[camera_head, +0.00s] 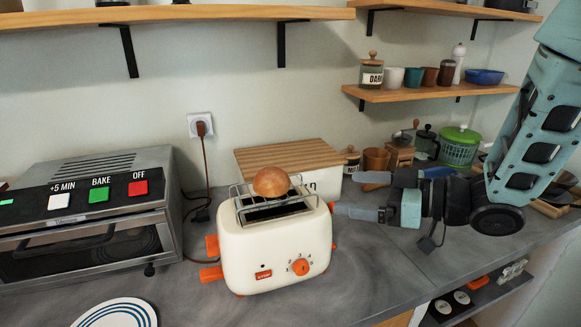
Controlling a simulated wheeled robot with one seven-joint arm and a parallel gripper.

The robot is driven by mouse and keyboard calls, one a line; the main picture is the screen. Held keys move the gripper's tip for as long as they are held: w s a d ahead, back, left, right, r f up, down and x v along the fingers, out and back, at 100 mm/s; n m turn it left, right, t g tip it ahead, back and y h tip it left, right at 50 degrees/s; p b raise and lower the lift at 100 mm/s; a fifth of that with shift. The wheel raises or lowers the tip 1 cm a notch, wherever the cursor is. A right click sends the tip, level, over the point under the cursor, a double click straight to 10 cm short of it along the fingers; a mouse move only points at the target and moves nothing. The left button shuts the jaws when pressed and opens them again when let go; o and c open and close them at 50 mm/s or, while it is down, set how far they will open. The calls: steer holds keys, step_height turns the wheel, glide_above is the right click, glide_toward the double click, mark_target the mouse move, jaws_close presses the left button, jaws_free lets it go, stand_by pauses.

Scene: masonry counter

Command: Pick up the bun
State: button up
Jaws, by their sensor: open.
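The bun (271,181) is round and golden brown. It rests on the wire rack over the slots of a cream toaster (274,259) with orange levers and knob. My gripper (352,195) is to the right of the toaster, its two fingers pointing left and spread apart. It is open and empty, a little lower in the picture than the bun and apart from it. Whether the near finger touches the toaster's side cannot be told.
A steel oven (87,220) stands at left. A striped plate (118,315) lies at the front. A bread box with wooden lid (290,157) stands behind the toaster. Jars and a green spinner (459,146) fill the right back. Shelves (430,91) hang above. Counter at front right is clear.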

steer(key=p, duration=0.4)
glide_toward(286, 182)
steer(key=x, duration=0.6)
steer(key=p+x, duration=0.2)
steer(key=x, duration=0.2)
steer(key=shift+w+a+f+p, duration=0.1)
steer(key=shift+w+a+p, duration=0.05)
steer(key=shift+a+p, duration=0.25)
steer(key=shift+w+a+f, duration=0.25)
steer(key=shift+w+a, duration=0.05)
steer(key=shift+a, duration=0.15)
steer(key=c, duration=1.1)
steer(key=shift+r, duration=0.15)
steer(key=shift+c, duration=0.2)
